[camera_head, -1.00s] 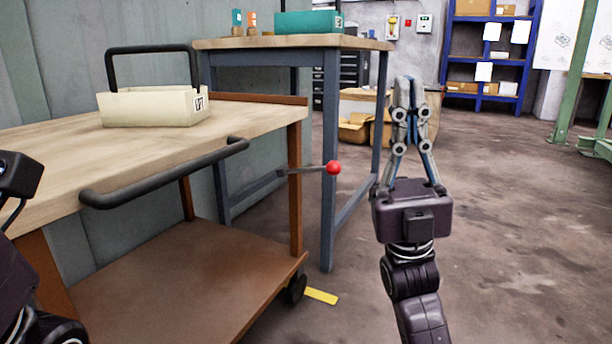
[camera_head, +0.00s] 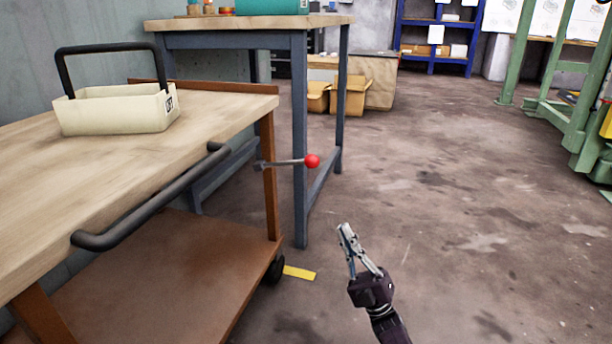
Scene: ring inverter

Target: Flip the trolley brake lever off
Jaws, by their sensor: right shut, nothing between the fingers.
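The brake lever (camera_head: 285,162) is a thin metal rod with a red ball knob (camera_head: 312,161) at its end. It sticks out to the right, roughly level, from the brown corner post of the trolley (camera_head: 270,190). My right gripper (camera_head: 345,232) is shut and empty. In the picture it is below and to the right of the red knob, apart from it, with its fingers pointing up. My left gripper is not in view.
A black push handle (camera_head: 150,200) runs along the trolley's near edge. A cream tote (camera_head: 115,112) stands on its wooden top. A grey-legged workbench (camera_head: 300,130) is behind the lever. A yellow floor strip (camera_head: 299,273) lies by the wheel. The floor to the right is clear.

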